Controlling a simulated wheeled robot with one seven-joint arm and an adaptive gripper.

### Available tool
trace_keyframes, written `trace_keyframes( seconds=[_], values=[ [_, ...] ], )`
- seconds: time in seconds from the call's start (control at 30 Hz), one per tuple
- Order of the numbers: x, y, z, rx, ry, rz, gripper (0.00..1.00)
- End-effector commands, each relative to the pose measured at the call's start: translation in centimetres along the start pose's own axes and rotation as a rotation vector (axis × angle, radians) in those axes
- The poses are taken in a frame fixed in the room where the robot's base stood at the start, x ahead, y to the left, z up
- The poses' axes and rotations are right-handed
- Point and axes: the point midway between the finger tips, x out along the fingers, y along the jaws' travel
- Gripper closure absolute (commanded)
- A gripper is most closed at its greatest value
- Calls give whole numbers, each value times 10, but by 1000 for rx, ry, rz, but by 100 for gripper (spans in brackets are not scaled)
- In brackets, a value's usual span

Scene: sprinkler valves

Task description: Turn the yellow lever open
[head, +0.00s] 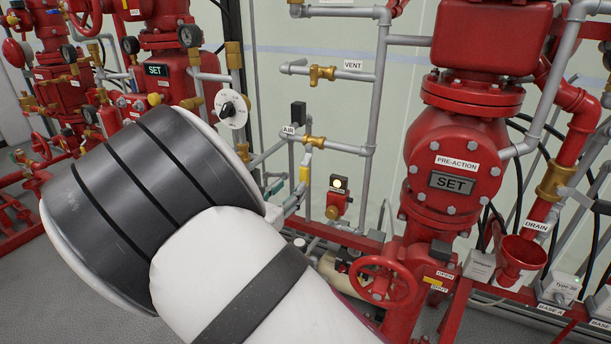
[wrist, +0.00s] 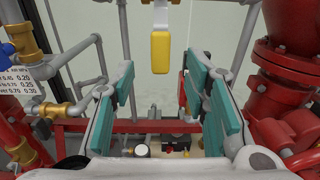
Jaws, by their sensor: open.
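The yellow lever (head: 304,174) hangs straight down from the brass valve at the AIR label in the head view. It has a pale upper part and a yellow grip. In the wrist view the yellow lever (wrist: 160,52) is at the top centre, between the lines of the two fingers. My gripper (wrist: 170,80) is open and empty, with teal pads to either side below the lever; no contact shows. In the head view my gripper (head: 287,191) is small beside the lever's lower end, partly hidden behind my arm.
The AIR pipe (head: 345,147) crosses beside the valve. A red PRE-ACTION valve body (head: 455,160) and red handwheel (head: 382,282) stand to the right. A small lit box (head: 338,185) is right of the lever. A round dial (head: 232,109) is at the left.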

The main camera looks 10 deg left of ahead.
Motion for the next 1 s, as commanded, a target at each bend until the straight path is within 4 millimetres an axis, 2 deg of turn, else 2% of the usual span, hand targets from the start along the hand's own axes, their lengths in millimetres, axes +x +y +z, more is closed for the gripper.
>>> trace_keyframes(
  seconds=[0.03, 0.2, 0.4, 0.6, 0.87, 0.9, 1.0],
  values=[
    [12, -1, 0, 0, -2, -4, 58],
    [44, -1, 0, 1, 0, -4, 58],
    [73, -1, 0, 1, -1, -3, 58],
    [85, -1, 0, 1, 1, -2, 58],
    [87, -1, 0, 1, 1, -2, 58],
    [87, -1, 0, 1, 1, -2, 61],
    [86, -1, 0, 1, 1, -2, 83]
  ],
)
